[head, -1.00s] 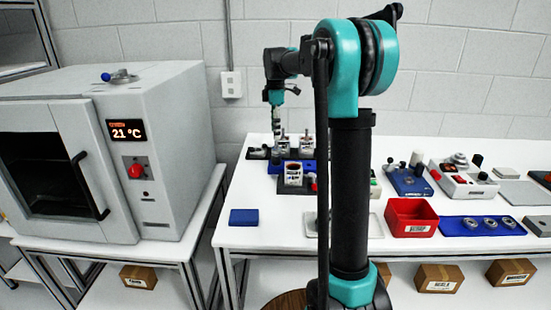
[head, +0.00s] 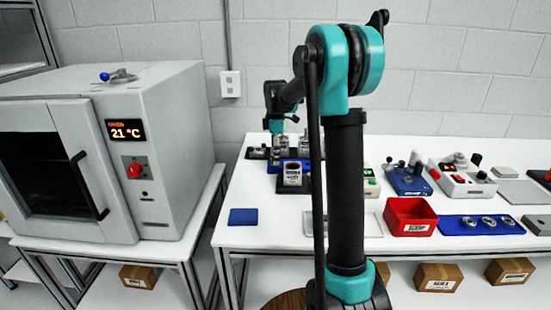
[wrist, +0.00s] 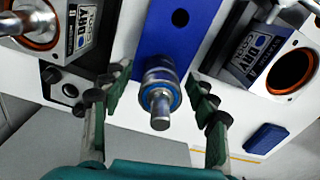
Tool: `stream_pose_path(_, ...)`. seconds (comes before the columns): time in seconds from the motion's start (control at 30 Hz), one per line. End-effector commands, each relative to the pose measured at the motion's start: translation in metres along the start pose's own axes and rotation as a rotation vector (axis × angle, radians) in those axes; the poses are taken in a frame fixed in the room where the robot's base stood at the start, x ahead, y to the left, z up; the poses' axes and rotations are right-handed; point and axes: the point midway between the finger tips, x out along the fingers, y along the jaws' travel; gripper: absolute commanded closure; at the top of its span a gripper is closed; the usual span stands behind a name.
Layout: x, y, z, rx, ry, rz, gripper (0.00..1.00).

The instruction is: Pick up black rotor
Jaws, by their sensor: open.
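A metal rotor shaft (wrist: 160,92) with a blue ring near its end points toward the camera, over a blue plate (wrist: 178,35), in the wrist view. It looks silver and dark grey; I cannot clearly tell whether it is the black rotor. My gripper (wrist: 160,80) is open, with one green-and-black finger on each side of the shaft and visible gaps between. In the head view my gripper (head: 277,137) is low over the parts at the back left of the table, and the rotor cannot be made out there.
Two labelled housings with orange-rimmed bores, left (wrist: 80,35) and right (wrist: 290,72), flank the plate. A small blue block (head: 243,216) lies front left. A red bin (head: 410,217) and a blue mat with rings (head: 462,228) are to the right. An oven (head: 120,150) stands left.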

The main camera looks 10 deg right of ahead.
Motion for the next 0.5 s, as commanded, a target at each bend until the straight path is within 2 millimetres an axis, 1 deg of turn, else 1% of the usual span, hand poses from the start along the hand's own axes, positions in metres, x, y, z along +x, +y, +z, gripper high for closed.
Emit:
stream_pose_path(0.13,-0.0003,0.0000,-0.0001,0.000,0.000,0.000,0.43)
stream_pose_path(0.5,-0.0005,0.0000,-0.0001,0.000,0.000,0.000,0.89)
